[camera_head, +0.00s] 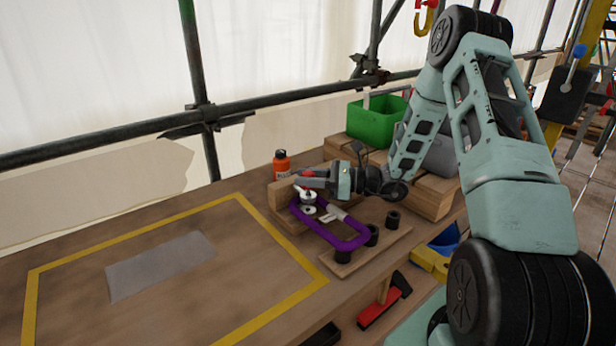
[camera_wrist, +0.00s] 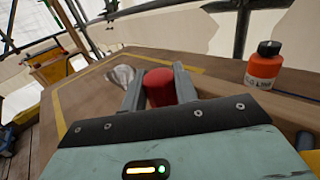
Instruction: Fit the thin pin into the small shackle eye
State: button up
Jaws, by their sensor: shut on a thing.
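My gripper (camera_head: 312,181) is shut on a red cylinder, which shows between the two fingers in the wrist view (camera_wrist: 160,88). This looks like the red head of a pin; its shank is hidden from the wrist camera. In the head view my gripper is level, above the far left end of a purple shackle (camera_head: 347,243). The shackle lies on a wooden fixture board with dark posts. Small pale metal parts (camera_head: 309,198) show just under the fingers, at the shackle's eye end. I cannot tell whether the pin touches the eye.
An orange bottle (camera_head: 281,165) stands close behind my gripper; it also shows in the wrist view (camera_wrist: 264,66). A green bin (camera_head: 376,122) and wooden blocks (camera_head: 432,196) stand behind right. The yellow-taped table area (camera_head: 80,255) at left holds only a flat grey patch (camera_head: 160,265).

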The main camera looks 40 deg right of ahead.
jog(key=shift+f+b, duration=0.7)
jog(key=shift+f, duration=0.55)
jog(key=o, duration=1.1)
jog(key=shift+c, duration=0.2)
jog(key=v, duration=1.2)
jog(key=shift+b, duration=0.45)
